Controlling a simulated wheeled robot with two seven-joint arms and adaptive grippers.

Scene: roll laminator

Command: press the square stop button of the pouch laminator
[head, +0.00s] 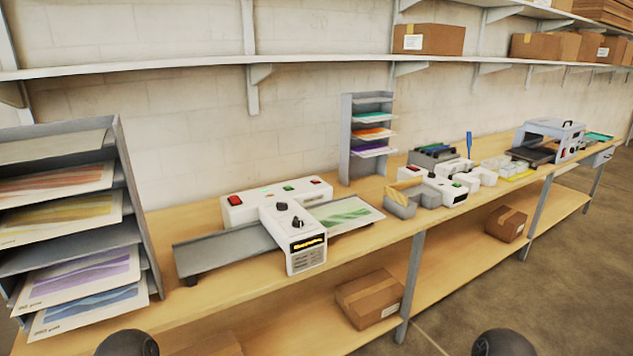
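A white laminator-like machine (277,216) stands on the bench, left of the middle. Which control is the square stop button is too small to tell. A green-striped sheet (347,214) lies at its right, and a grey tray (225,250) extends left. Neither gripper is in view; only two dark rounded parts, probably mine, show at the bottom edge.
A grey rack of printed sheets (130,190) stands at the left end. A second white machine (437,187) and a grey press-like machine (553,138) stand farther right. A small sheet rack (350,140) is behind. The bench's front edge is clear; boxes (370,297) lie below.

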